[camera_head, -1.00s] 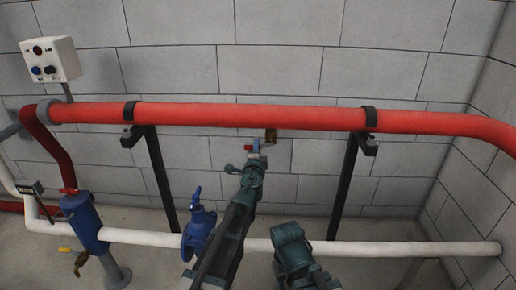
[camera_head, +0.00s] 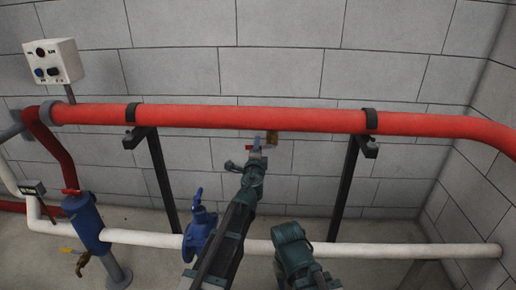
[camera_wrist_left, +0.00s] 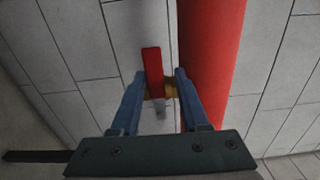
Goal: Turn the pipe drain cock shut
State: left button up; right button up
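The pipe drain cock has a brass body (camera_head: 272,136) just under the red pipe. It also shows in the left wrist view (camera_wrist_left: 168,91), with its red lever handle (camera_wrist_left: 152,66) pointing up the picture. My left gripper (camera_head: 257,143) is at the cock, partly covering it in the head view. In the wrist view the left gripper (camera_wrist_left: 155,83) has its two blue fingers apart, one on each side of the red handle and brass part. A gap shows between fingers and handle. My right gripper is not in view; only part of that arm shows.
The red pipe (camera_head: 215,117) runs across the wall on dark brackets (camera_head: 350,180), close beside the gripper. Below is a white pipe (camera_head: 370,249) with a blue valve (camera_head: 200,228). A blue vessel (camera_head: 84,220) and a control box (camera_head: 53,62) are at left.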

pick_arm(q)
jog(key=shift+o, duration=0.3)
jog(key=shift+s+d, duration=0.1)
jog(key=shift+s, duration=0.1)
jog(key=s, duration=1.3)
jog(key=shift+s, duration=0.3)
